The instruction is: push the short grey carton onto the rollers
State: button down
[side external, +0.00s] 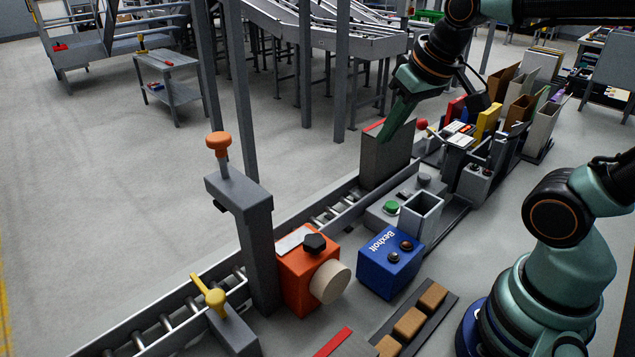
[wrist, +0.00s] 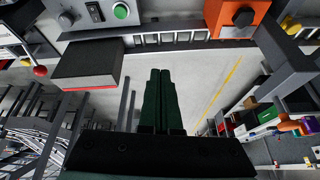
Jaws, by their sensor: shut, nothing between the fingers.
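The grey carton (side external: 384,160) with a red stripe along its top stands upright at the right end of the roller track in the side view. It shows in the wrist view (wrist: 88,62) at the upper left, red edge toward my gripper. The rollers (side external: 338,210) run from beside it toward the lower left, and they also show in the wrist view (wrist: 168,37). My gripper (side external: 388,134) is shut and empty. Its fingers overlap the carton's top in the side view. In the wrist view the fingers (wrist: 163,72) are right of the carton, with a gap in the picture.
A grey post with an orange knob (side external: 218,144), an orange box (side external: 308,270) and a blue button box (side external: 390,265) stand along the track. A grey panel with a green button (side external: 391,207) is in front of the carton. Several upright boards (side external: 520,105) stand at the right.

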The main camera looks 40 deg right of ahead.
jog(key=w+d+r+m+g, duration=0.1)
jog(key=w+d+r+m, duration=0.1)
jog(key=w+d+m, duration=0.4)
jog(key=m+g, duration=0.3)
jog(key=m, duration=0.3)
send_near(412, 136)
jog(key=a+r, duration=0.1)
jog(key=a, duration=0.1)
jog(key=w+a+r, duration=0.1)
jog(key=a, duration=0.1)
jog(key=w+a+r, duration=0.1)
jog(key=a, duration=0.1)
jog(key=shift+w+a+r, duration=0.15)
jog(key=shift+r, duration=0.05)
jog(key=d+f+m+g, duration=0.1)
jog(key=d+f+m, duration=0.35)
jog(key=d, duration=0.45)
notch_tip(412, 136, down, 10)
jog(key=shift+w+d+f, duration=0.1)
jog(key=shift+d+f, duration=0.1)
